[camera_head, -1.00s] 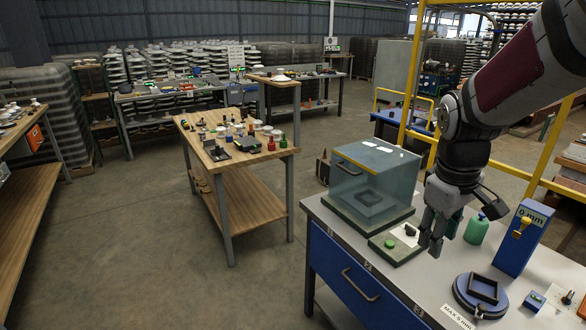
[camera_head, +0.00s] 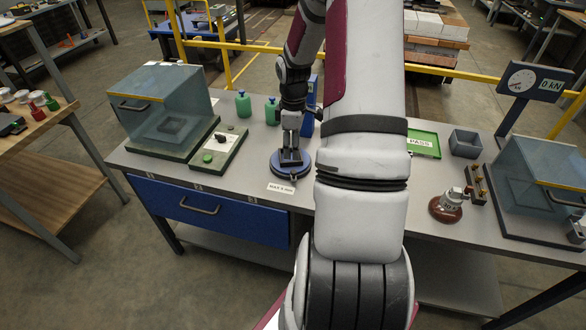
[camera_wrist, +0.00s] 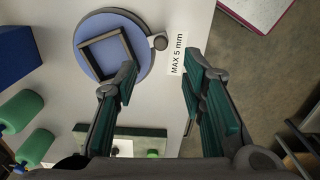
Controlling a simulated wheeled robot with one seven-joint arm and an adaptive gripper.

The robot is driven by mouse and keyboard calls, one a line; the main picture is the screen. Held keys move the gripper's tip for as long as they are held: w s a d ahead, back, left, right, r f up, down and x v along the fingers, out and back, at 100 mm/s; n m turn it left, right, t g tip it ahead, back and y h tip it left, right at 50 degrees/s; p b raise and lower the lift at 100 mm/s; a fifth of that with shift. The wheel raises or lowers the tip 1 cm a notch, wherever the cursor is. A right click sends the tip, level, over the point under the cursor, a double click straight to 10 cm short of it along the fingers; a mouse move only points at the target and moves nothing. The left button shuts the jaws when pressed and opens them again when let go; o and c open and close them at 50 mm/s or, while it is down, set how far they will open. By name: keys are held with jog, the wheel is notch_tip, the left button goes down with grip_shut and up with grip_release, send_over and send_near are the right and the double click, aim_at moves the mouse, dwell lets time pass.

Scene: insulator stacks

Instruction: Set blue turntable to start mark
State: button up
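The blue turntable (camera_head: 276,169) sits on the grey bench top near its front edge and also shows in the wrist view (camera_wrist: 139,65). It is a round blue disc on a dark base, with a dark square frame (camera_wrist: 103,54) on top and a small round knob (camera_wrist: 158,42) at its rim. My gripper (camera_wrist: 161,84) is open and empty. In the wrist view its left finger overlaps the turntable's lower rim, and the knob lies ahead between the fingers; I cannot tell contact. In the head view my gripper (camera_head: 291,150) hides part of the turntable. I cannot make out a start mark.
A "MAX 5 mm" label (camera_wrist: 177,54) lies beside the turntable. A clear-walled box (camera_head: 165,100), a button panel (camera_head: 217,147) and green bottles (camera_head: 243,104) stand left and behind. A PASS tray (camera_head: 424,143), grey bin (camera_head: 465,143) and brown insulator (camera_head: 447,207) are right.

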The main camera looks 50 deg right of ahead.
aim_at(293, 171)
notch_tip(293, 171, down, 10)
jog(key=shift+r, duration=0.1)
dwell(0.4)
grip_shut()
